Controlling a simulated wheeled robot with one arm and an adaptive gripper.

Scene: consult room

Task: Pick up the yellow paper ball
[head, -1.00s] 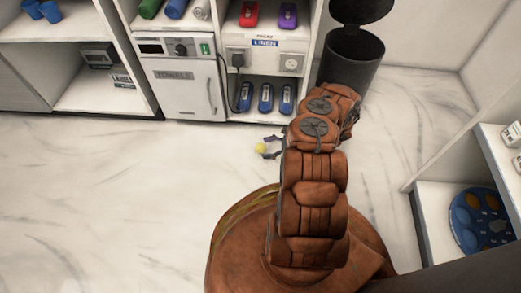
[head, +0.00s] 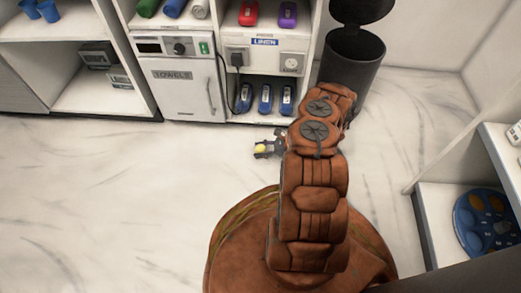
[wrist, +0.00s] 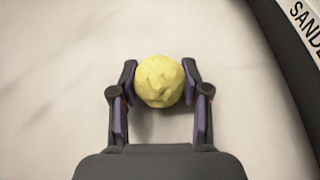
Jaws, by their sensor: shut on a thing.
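The yellow paper ball (wrist: 160,81) is round and crumpled. In the wrist view it sits between the two fingertips of my gripper (wrist: 160,84), with a finger pressed to each side. In the head view the ball (head: 260,149) shows as a small yellow spot at the tip of my gripper (head: 264,148), left of my arm and over the pale floor. My gripper is shut on the ball. I cannot tell whether the ball touches the floor or is just above it.
A white towel cabinet (head: 182,92) and a shelf with blue devices (head: 265,97) stand behind the gripper. A dark open bin (head: 352,62) is at the back right. A dark curved edge with lettering (wrist: 290,60) is at the wrist view's right. The marbled floor (head: 100,200) at left is clear.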

